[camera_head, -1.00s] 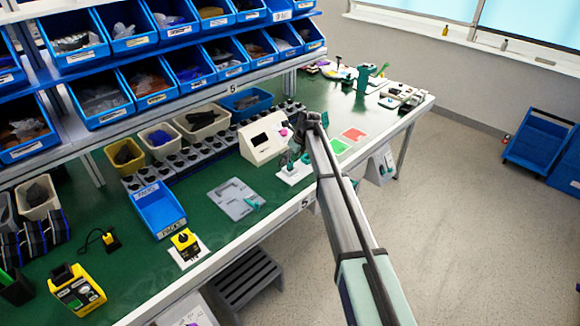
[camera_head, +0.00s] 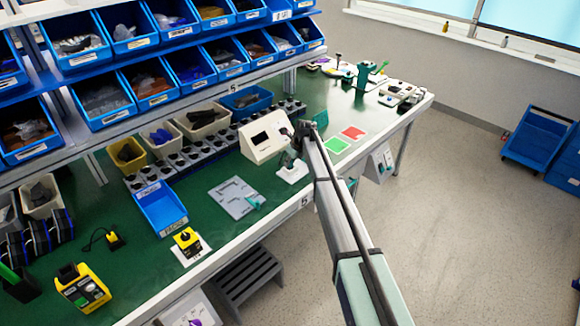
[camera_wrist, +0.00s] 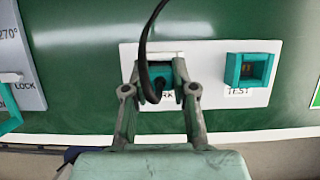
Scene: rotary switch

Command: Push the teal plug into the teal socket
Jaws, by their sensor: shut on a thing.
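The teal plug (camera_wrist: 156,90), with a black cable rising from it, is between my fingertips in the wrist view. My gripper (camera_wrist: 158,92) is shut on it. The plug is at the left teal socket (camera_wrist: 178,72) on a white plate (camera_wrist: 200,51); the fingers hide much of that socket, and I cannot tell how far in the plug sits. Its label is partly covered and ends in "RK". The other teal socket (camera_wrist: 249,71), labelled TEST, is open and empty to the right. In the head view my gripper (camera_head: 297,152) is over the white plate (camera_head: 292,174).
A white box with a dark screen (camera_head: 262,137) stands just behind and left of my gripper. A grey plate with a teal handle (camera_head: 236,198) lies to the left. Green (camera_head: 337,145) and red (camera_head: 354,132) squares lie to the right. The bench's front edge is close.

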